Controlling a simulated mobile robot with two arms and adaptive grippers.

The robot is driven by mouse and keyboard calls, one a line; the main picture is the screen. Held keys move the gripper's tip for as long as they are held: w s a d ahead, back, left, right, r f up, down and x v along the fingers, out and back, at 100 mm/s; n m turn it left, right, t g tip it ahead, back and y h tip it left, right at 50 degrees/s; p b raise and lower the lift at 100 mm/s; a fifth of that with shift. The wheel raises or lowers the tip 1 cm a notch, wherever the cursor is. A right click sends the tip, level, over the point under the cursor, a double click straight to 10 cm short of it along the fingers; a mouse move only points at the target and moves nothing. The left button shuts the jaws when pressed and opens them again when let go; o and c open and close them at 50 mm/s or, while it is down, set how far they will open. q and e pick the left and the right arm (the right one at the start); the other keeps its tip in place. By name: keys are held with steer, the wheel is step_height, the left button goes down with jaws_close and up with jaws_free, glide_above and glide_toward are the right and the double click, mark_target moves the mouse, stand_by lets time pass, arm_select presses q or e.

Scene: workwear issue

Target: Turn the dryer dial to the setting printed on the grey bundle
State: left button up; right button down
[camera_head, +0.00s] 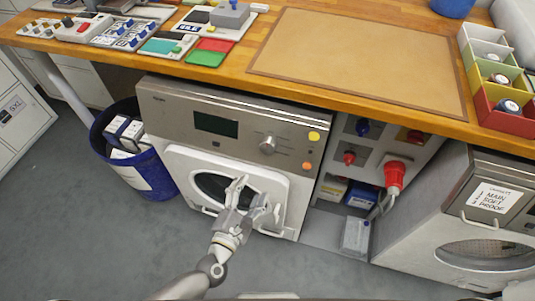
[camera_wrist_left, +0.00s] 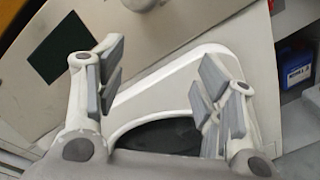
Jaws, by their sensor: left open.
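A silver machine (camera_head: 180,105) stands under the bench, with a dark display (camera_head: 210,123), a round dial (camera_head: 267,145) and a white door with a round window. The dial's pointer direction is too small to read. My left gripper (camera_head: 254,197) is open and empty in front of the door, below the dial and apart from it. The open fingers (camera_wrist_left: 160,75) also show in the left wrist view, with the display (camera_wrist_left: 60,48) beyond them. A grey block (camera_head: 355,236) sits low, right of the machine; I cannot tell whether it is the grey bundle. My right gripper is not in view.
A second machine (camera_head: 455,225) at right bears a label reading "MAIN SOFT PROOF". A red plug (camera_head: 394,175) sticks out between the machines. A blue bin (camera_head: 155,180) stands at left. The wooden bench (camera_head: 330,92) overhangs the machines. Grey floor in front is clear.

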mark_target(267, 149)
arm_select(q)
step_height(267, 149, up, 6)
steer(key=d+n+t, duration=0.1)
steer(key=n, duration=0.6)
steer(key=shift+y, duration=0.3)
steer(key=x, duration=0.8)
steer(key=shift+w+d, duration=0.2)
steer(key=shift+d, duration=0.1)
steer(key=shift+w+d, duration=0.2)
steer(key=shift+w, duration=0.35)
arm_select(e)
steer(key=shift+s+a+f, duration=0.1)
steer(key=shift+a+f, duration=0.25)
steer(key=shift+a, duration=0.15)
arm_select(q)
steer(key=c, duration=1)
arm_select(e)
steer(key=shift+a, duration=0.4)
